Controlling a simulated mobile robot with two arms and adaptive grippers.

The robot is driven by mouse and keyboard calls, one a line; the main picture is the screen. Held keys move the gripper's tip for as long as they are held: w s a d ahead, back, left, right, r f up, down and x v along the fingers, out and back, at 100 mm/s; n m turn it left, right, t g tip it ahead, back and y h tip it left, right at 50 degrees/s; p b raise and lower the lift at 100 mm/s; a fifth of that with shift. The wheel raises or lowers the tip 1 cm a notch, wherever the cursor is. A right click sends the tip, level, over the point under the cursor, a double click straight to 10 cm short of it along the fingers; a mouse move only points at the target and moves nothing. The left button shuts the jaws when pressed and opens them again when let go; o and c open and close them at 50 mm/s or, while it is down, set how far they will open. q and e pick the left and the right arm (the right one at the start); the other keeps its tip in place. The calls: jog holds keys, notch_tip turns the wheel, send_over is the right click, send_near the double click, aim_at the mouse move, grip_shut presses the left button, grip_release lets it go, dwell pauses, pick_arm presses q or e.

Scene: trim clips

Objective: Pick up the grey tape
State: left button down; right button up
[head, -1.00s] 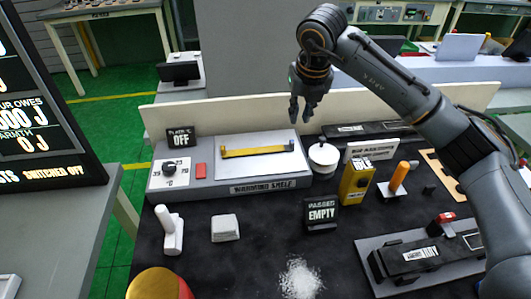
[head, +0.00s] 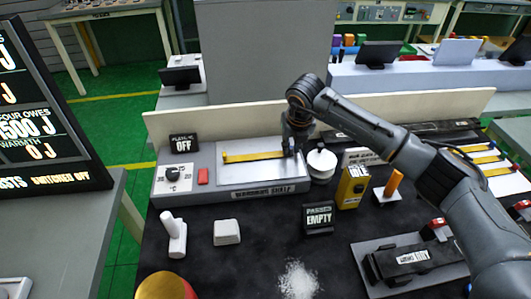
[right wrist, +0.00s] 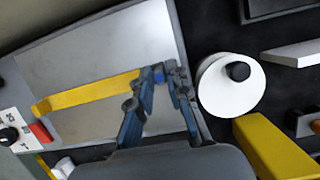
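No roll of grey tape can be made out for sure. A yellow strip (head: 252,156) with a small blue-grey block at its right end lies on the metal plate of the warming shelf (head: 262,189). It also shows in the right wrist view (right wrist: 90,92), with the blue-grey block (right wrist: 158,74) at its end. My right gripper (head: 295,150) is low over that end. In the right wrist view its fingers (right wrist: 161,80) stand apart, one on each side of the block; whether they touch it is unclear. My left gripper is out of view.
A white round pot (head: 321,163) with a dark knob stands close right of my right gripper. A yellow box (head: 352,187), an orange-handled piece (head: 393,183) and an "EMPTY" sign (head: 318,217) stand nearby. A low cream wall (head: 220,124) runs behind. The dark front-centre surface is mostly free.

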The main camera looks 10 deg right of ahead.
grip_shut()
jog(key=shift+r, duration=0.2)
